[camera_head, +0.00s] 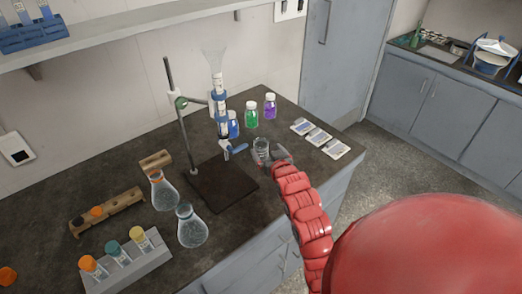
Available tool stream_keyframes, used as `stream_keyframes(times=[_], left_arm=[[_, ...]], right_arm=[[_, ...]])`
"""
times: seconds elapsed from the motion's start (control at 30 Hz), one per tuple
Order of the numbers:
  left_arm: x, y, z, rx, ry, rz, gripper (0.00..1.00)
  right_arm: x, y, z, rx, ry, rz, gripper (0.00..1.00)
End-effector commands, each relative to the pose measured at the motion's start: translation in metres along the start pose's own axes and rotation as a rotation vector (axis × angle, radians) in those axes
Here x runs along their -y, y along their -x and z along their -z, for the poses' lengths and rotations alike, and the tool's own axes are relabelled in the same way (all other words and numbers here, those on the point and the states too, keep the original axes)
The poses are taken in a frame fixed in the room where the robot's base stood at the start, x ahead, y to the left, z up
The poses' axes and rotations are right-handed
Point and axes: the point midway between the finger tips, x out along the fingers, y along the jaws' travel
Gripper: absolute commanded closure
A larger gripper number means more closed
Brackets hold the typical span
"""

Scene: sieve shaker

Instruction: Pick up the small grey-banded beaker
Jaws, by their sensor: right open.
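A small clear glass beaker (261,149) stands upright on the dark bench top, right of the stand's black base. A grey band on it is too small to make out. My right gripper (270,156) is at the beaker, reaching in from the right with its fingers open. One finger seems to overlap the beaker's right side in the picture; I cannot tell whether it touches. My red right arm runs down to the lower right. My left gripper is not in view.
A stand (183,125) with a glass column (220,100) rises behind the beaker. Blue, green (252,115) and purple (270,106) bottles stand behind. Several small trays (318,137) lie to the right. Two flasks (192,227) and a tube rack (125,263) are at front left.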

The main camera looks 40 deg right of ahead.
Motion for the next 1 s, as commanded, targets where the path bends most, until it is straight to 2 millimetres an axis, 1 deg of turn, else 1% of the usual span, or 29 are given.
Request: stream_keyframes(times=[0.2, 0.4, 0.5, 0.73, 0.87, 0.9, 0.97, 1.0], left_arm=[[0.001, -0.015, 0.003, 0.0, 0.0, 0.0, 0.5], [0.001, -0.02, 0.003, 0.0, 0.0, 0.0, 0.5], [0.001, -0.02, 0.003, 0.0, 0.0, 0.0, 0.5], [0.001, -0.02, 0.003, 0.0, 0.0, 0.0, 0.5], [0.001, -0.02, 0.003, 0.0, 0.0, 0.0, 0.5], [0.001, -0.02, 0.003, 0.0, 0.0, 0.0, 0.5], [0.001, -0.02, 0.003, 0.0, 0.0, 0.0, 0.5], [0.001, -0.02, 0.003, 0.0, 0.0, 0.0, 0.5]], right_arm=[[0.003, -0.024, -0.001, 0.0, -0.001, 0.002, 0.03], [0.002, -0.044, -0.004, 0.002, 0.0, 0.001, 0.03], [0.002, -0.048, -0.005, -0.001, 0.0, 0.001, 0.03], [0.002, -0.048, -0.005, -0.002, 0.0, 0.001, 0.03], [0.002, -0.048, -0.005, -0.002, 0.0, 0.0, 0.27], [0.002, -0.048, -0.005, -0.001, 0.0, 0.0, 0.34], [0.002, -0.048, -0.005, -0.001, 0.0, 0.0, 0.45], [0.002, -0.048, -0.005, -0.002, 0.0, 0.0, 0.52]])
